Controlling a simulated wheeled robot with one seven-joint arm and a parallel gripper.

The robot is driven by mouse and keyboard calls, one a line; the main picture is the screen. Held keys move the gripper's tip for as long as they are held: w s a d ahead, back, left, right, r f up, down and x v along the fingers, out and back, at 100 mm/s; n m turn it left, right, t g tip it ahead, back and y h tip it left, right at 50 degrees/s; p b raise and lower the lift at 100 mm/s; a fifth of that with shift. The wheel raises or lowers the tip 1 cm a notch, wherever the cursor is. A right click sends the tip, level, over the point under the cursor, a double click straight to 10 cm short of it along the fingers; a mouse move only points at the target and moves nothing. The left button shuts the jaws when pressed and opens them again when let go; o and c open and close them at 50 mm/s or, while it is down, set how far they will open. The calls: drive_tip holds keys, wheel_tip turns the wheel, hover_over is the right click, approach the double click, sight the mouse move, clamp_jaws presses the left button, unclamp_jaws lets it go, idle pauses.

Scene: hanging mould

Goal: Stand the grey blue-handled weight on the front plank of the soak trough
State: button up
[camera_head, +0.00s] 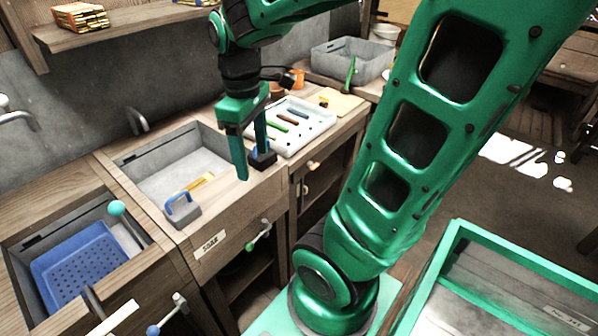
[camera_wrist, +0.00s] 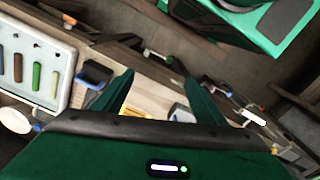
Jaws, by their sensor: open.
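The grey weight with a blue arched handle (camera_head: 183,213) appears upright on the front plank (camera_head: 226,203) of the soak trough, near its left end. The trough (camera_head: 160,187) carries a SOAK label on its front. My gripper (camera_head: 251,166) is open and empty, pointing down above the right part of the trough's front, apart from the grey weight. In the wrist view my gripper's fingers (camera_wrist: 158,78) are spread with pale wood behind them. A dark block with blue on it (camera_head: 263,160) stands close by the right fingertip; it also shows in the wrist view (camera_wrist: 95,74).
A yellow piece (camera_head: 201,181) lies at the trough's front edge. A white tray of coloured sticks (camera_head: 292,125) is to the right, with a grey bin (camera_head: 352,62) behind. A left basin holds a blue perforated tray (camera_head: 82,266). Knobbed levers (camera_head: 258,235) stick out in front.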

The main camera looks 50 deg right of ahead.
drive_tip(key=s+d+f+m, duration=0.2)
drive_tip(key=s+d+m, duration=0.2)
drive_tip(key=s+m, duration=0.6)
drive_tip(key=shift+s+d+f, duration=0.2)
drive_tip(key=shift+s, duration=0.45)
